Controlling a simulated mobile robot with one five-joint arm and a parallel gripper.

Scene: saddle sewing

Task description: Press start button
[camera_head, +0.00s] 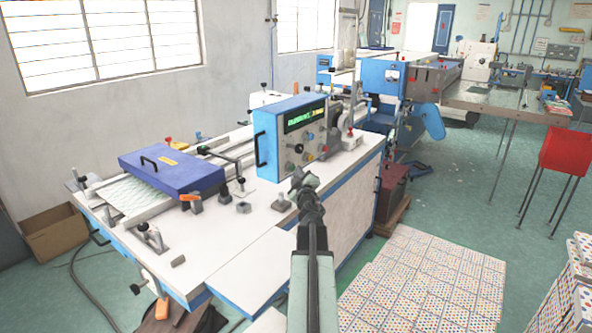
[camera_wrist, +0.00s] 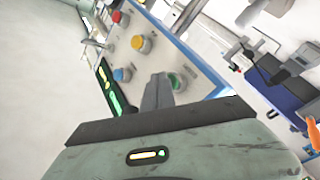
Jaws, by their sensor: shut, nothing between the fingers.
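The control box (camera_head: 283,138) is blue with a pale front panel, a lit display and several knobs and buttons, and stands on the white machine table. In the wrist view its panel (camera_wrist: 160,65) appears tilted, with a green button (camera_wrist: 177,83), a blue button (camera_wrist: 122,75), an orange-yellow button (camera_wrist: 142,44) and a red button (camera_wrist: 117,17). My gripper (camera_head: 301,178) is shut and empty, low in front of the panel. In the wrist view its tips (camera_wrist: 157,90) are close beside the green button and partly cover it. I cannot tell whether they touch. No start label is readable.
A blue-purple plate with a handle (camera_head: 172,168) lies on the machine table (camera_head: 225,255) to the left. Small metal fittings (camera_head: 281,202) stand close to my gripper. Dotted boxes (camera_head: 425,285) fill the floor at the right. A red bin (camera_head: 565,150) stands farther right.

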